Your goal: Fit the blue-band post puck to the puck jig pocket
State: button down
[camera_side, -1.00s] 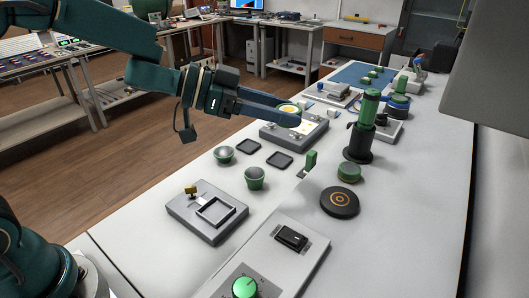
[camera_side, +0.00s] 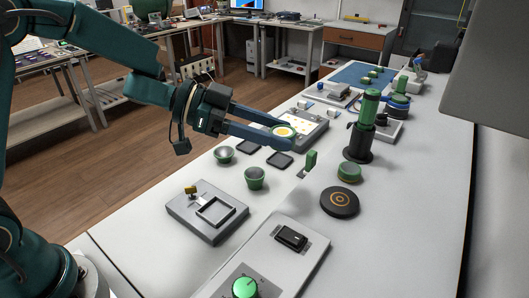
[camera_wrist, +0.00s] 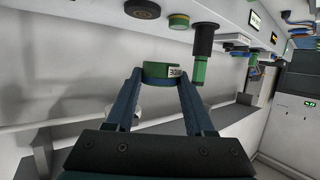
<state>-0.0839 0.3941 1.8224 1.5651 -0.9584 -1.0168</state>
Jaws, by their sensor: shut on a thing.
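A grey jig (camera_side: 180,207) with a square raised frame and a brass-coloured piece lies nearer the camera, apart from the gripper. I cannot tell if its frame is the puck pocket.
Two green cups (camera_side: 255,178) and two dark square pads (camera_side: 279,160) lie near the gripper. A lit grey panel (camera_side: 313,130) is just behind it. A green and black post (camera_side: 360,130), a green puck (camera_side: 349,172) and a black disc (camera_side: 340,202) stand to the right.

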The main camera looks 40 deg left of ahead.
jog(key=s+a+f+n+t+y, duration=0.1)
jog(key=s+a+f+n+t, duration=0.1)
jog(key=s+a+f, duration=0.5)
jog(key=a+f, duration=0.2)
jog(key=a, duration=0.1)
jog(key=shift+s+a+f+y, duration=0.25)
jog(key=shift+s+a+y, duration=0.05)
jog(key=shift+y, duration=0.1)
jog(key=shift+f, duration=2.75)
jog(key=shift+f, duration=1.15)
jog(key=shift+c, duration=1)
grip_release()
jog(key=shift+v, duration=2.55)
